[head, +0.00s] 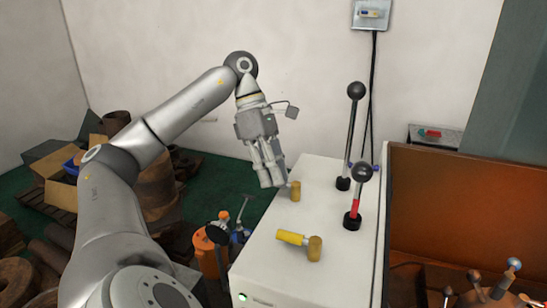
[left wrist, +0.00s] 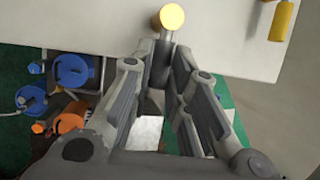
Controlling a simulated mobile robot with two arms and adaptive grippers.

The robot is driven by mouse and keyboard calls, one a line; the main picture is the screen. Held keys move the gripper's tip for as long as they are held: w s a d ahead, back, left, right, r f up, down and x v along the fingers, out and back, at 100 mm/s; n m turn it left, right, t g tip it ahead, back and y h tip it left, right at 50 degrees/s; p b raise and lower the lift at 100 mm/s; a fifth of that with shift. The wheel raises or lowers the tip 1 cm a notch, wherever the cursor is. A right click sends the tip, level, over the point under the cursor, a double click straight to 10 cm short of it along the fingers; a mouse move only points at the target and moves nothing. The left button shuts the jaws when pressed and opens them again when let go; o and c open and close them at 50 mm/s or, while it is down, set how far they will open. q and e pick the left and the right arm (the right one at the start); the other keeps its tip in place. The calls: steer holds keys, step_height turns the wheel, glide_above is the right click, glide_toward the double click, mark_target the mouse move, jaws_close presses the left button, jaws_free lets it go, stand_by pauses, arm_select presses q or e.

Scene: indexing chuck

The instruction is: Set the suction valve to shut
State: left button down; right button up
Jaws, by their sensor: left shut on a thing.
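Two brass valves stand on the white cabinet top. The far valve (head: 296,190) is next to my left gripper (head: 271,176); the near valve (head: 315,248) has a yellow handle (head: 291,238) pointing left. I cannot tell by label which is the suction valve. In the left wrist view the far valve's round brass top (left wrist: 172,17) sits just beyond the fingertips, with a grey bar running from it between the fingers of my left gripper (left wrist: 168,62). The gripper is shut on this handle, mostly hidden by the fingers, at the cabinet's left edge. My right gripper is not in view.
Two upright levers with black knobs, a plain one (head: 350,130) and a red-banded one (head: 356,200), stand on the cabinet's right side. An orange-brown bin (head: 450,200) is to the right. Orange and blue containers (head: 207,255) stand on the floor to the left.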

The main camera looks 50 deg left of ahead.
arm_select(q)
steer(key=c, duration=1.4)
jaws_free()
